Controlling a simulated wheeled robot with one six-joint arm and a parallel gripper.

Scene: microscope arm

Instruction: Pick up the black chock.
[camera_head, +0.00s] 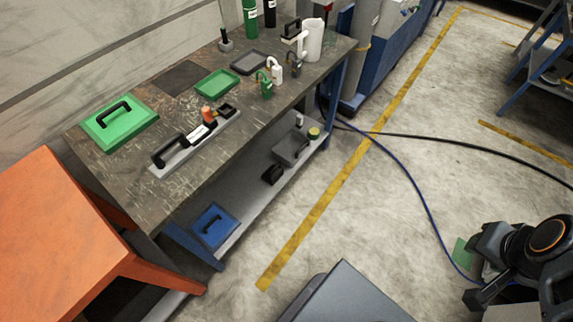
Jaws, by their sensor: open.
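A small, dark, wedge-like block, which looks like the black chock (272,174), lies on the lower shelf of the workbench, near the shelf's front edge. It sits just in front of a grey tray, and it is too small here to make out its exact shape. Dark links of my arm show at the lower right, over the floor and far from the bench. I cannot make out the gripper's fingertips there.
The lower shelf (236,188) also bears a grey tray (290,151), a yellow-topped round item (314,133) and a blue lidded box (214,226). The benchtop (150,185) above overhangs it. An orange table (60,240) stands at left. Cables (420,196) cross the floor.

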